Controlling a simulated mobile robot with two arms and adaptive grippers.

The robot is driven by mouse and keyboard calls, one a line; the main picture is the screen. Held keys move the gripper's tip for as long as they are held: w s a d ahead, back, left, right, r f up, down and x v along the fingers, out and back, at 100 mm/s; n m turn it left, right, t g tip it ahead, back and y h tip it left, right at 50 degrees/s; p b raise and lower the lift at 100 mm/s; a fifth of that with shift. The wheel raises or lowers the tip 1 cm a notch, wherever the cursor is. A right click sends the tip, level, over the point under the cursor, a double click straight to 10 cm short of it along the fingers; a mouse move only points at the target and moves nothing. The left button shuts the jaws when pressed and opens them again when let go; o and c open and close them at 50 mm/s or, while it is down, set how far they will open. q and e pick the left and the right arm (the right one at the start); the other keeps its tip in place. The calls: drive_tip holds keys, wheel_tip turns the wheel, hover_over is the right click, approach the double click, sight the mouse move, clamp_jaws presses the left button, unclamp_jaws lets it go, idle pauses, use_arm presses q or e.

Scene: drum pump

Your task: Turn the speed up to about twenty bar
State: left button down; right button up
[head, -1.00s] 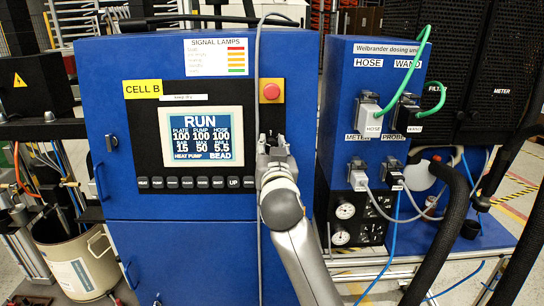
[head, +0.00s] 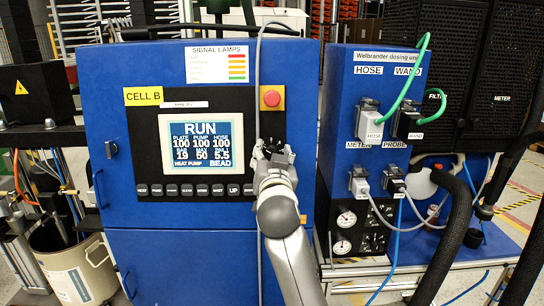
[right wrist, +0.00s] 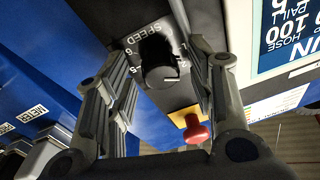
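The blue cabinet's screen (head: 201,142) reads RUN, with PLATE, PUMP and HOSE each at 100, BAR 19 and MAX 50. In the right wrist view a dark round knob (right wrist: 158,72) sits on a panel under the word SPEED, with numbers around it. A short pale mark shows near its lower right. My right gripper (right wrist: 161,58) is open, with one finger on each side of the knob and gaps showing. In the head view my right gripper (head: 271,150) is right of the screen and hides the knob. My left gripper is not in view.
A red push button (head: 271,98) on a yellow plate is just above my right gripper. A row of keys (head: 187,190) lies below the screen. A grey cable (head: 257,60) hangs down the cabinet front. The dosing unit (head: 372,110) with plugs and hoses stands at right.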

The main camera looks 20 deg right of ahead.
wheel_tip(320, 180, up, 10)
idle(0.7)
drive_tip(key=shift+f, duration=0.1)
